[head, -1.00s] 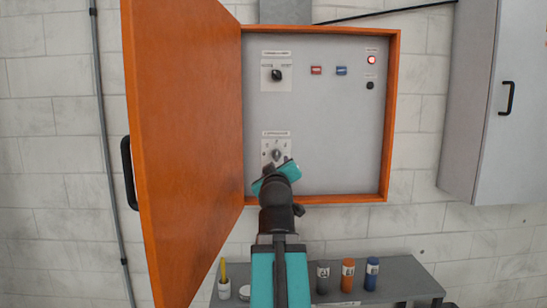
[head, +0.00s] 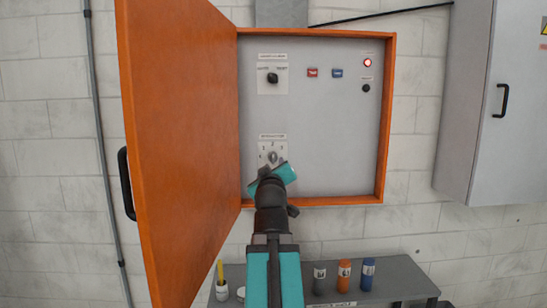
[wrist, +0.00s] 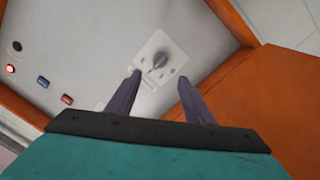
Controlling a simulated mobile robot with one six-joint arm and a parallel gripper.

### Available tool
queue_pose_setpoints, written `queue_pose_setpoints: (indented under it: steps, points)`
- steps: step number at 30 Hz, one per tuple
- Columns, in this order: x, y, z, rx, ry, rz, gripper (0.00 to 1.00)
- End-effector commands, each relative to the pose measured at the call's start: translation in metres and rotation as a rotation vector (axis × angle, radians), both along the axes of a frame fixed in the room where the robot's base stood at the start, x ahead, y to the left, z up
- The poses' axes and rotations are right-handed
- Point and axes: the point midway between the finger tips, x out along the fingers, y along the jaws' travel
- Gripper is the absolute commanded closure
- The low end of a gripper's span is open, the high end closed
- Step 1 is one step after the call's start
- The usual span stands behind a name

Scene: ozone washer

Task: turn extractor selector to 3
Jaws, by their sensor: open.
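The extractor selector (head: 273,156) is a small grey knob on a light plate, low on the grey panel inside the open orange cabinet. In the wrist view the knob (wrist: 160,60) sits on its plate with small marks around it, too small to read there. In the head view, digits show above the knob. My gripper (wrist: 158,84) is open, its two dark fingers apart and pointing at the plate. The knob appears just beyond and between the fingertips, with nothing held. In the head view my gripper (head: 270,178) partly covers the plate's lower edge.
The orange door (head: 180,150) stands open on the left. Above on the panel are another black selector (head: 272,78), a red button (head: 312,72), a blue button (head: 337,73) and a lit red lamp (head: 367,63). A grey shelf (head: 400,280) with bottles stands below.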

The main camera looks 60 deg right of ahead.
Motion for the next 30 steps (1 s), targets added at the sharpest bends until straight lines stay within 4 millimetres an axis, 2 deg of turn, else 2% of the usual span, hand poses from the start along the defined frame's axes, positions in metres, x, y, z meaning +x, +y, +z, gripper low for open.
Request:
queue_pose_setpoints:
  steps: [30]
  points:
    - [0.016,-0.029,0.003,0.000,0.001,-0.003,0.53]
